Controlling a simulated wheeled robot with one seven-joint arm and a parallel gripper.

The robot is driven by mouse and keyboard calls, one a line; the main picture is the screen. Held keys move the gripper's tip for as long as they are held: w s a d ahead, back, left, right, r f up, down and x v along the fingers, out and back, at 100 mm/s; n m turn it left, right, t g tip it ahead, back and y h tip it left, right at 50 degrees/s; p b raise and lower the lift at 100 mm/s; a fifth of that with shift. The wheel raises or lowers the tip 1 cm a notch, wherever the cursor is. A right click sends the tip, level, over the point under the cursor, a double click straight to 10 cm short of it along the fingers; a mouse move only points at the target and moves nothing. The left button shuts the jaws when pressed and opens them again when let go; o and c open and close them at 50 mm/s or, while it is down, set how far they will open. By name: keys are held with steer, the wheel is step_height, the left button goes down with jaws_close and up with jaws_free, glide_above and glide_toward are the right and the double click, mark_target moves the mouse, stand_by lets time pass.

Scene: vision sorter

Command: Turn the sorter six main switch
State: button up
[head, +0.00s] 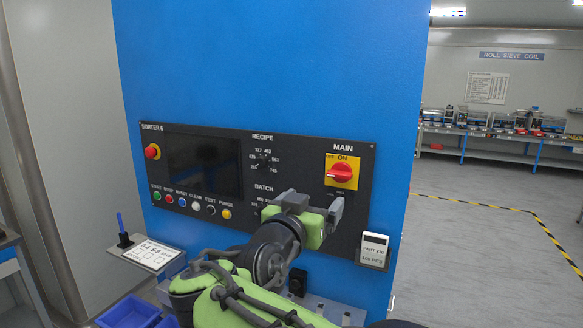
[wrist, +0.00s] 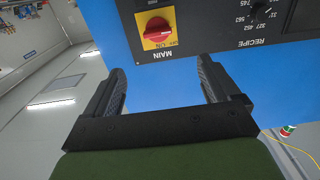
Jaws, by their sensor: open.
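The main switch (head: 341,173) is a red rotary knob on a yellow plate, under the label MAIN at the right end of the black SORTER 6 panel (head: 300,150). An ON mark shows above the knob. In the wrist view the knob (wrist: 157,30) appears upside down, beyond the fingertips and between them. My gripper (head: 322,207) is in front of the panel, below the knob in the head view, and apart from it. In the wrist view my gripper (wrist: 162,80) is open, with nothing between its fingers. My gripper and arm hide part of the BATCH dial.
A red emergency button (head: 152,152), a dark screen (head: 203,165) and a row of coloured buttons (head: 196,206) fill the panel's left. A white card holder (head: 374,250) hangs below the panel's right end. Blue bins (head: 130,312) stand lower left. Open floor lies right.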

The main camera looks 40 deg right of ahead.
mark_target(338, 174)
steer(key=p+x, duration=0.1)
steer(key=x, duration=0.4)
steer(key=p+x, duration=0.2)
steer(key=x, duration=0.3)
steer(key=p+x, duration=0.1)
steer(key=x, duration=0.5)
steer(key=shift+s+d+r+p, duration=0.2)
steer(key=shift+r+p, duration=0.05)
steer(key=shift+p, duration=0.1)
steer(key=c, duration=1.1)
steer(key=shift+o, duration=0.2)
